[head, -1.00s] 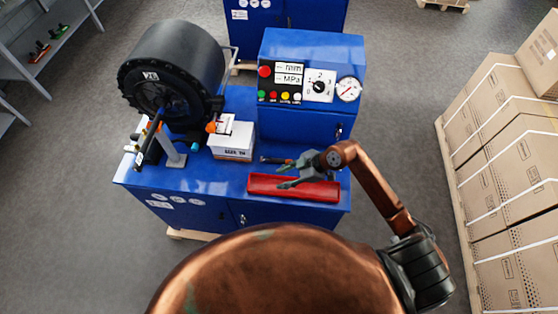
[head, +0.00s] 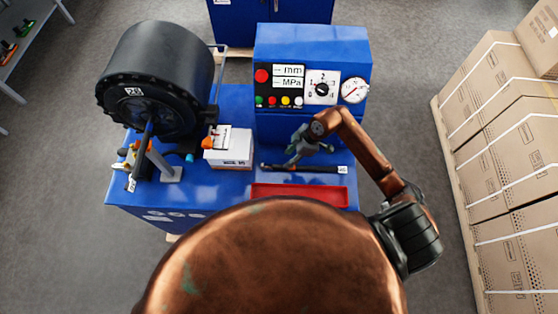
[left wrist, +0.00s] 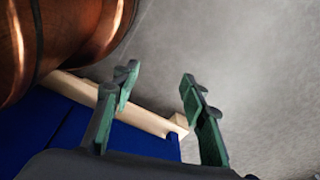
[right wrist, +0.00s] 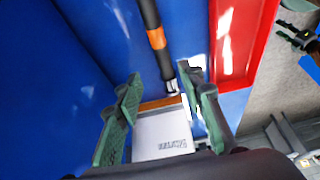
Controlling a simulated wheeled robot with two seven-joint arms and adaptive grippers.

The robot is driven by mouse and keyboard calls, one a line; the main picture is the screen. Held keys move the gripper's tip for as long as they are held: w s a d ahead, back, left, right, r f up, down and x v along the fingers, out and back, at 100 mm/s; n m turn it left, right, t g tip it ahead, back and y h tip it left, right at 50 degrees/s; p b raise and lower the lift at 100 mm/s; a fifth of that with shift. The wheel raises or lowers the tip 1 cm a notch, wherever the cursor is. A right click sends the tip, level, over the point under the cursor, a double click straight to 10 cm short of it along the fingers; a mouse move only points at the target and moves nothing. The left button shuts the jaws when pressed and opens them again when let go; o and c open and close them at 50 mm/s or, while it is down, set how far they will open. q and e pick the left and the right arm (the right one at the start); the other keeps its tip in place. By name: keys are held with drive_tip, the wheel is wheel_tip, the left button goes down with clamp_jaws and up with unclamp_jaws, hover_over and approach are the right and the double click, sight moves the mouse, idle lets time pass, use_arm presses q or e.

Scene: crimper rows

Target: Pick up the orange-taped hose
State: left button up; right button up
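The orange-taped hose (head: 322,168), a thin black hose with an orange band, lies on the blue bench between the red tray (head: 300,194) and the control panel block. In the right wrist view, the hose (right wrist: 150,15) runs from the top edge down to a metal end between the fingertips. My right gripper (head: 296,158) is over the hose; its fingers stand apart on either side of the hose's end in its wrist view (right wrist: 160,78). Whether they touch it, I cannot tell. My left gripper (left wrist: 157,80) is open and empty, away from the hose.
A white labelled box (head: 229,150) stands left of the hose. The black crimper drum (head: 160,75) stands at the bench's left, with small fittings below it. The control panel block (head: 312,60) rises behind the hose. Cartons (head: 500,130) are stacked at the right.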

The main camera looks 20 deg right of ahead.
sight(282, 166)
drive_tip(key=x, duration=0.2)
drive_tip(key=p+x, duration=0.1)
drive_tip(key=x, duration=0.1)
drive_tip(key=shift+s+a, duration=0.15)
drive_tip(key=shift+s, duration=0.15)
drive_tip(key=shift+x, duration=1.3)
drive_tip(key=shift+f, duration=0.1)
drive_tip(key=c, duration=0.7)
clamp_jaws()
use_arm(q)
drive_tip(key=s, duration=0.1)
drive_tip(key=s+r, duration=0.1)
drive_tip(key=shift+s, duration=0.3)
drive_tip(key=shift+w, duration=0.15)
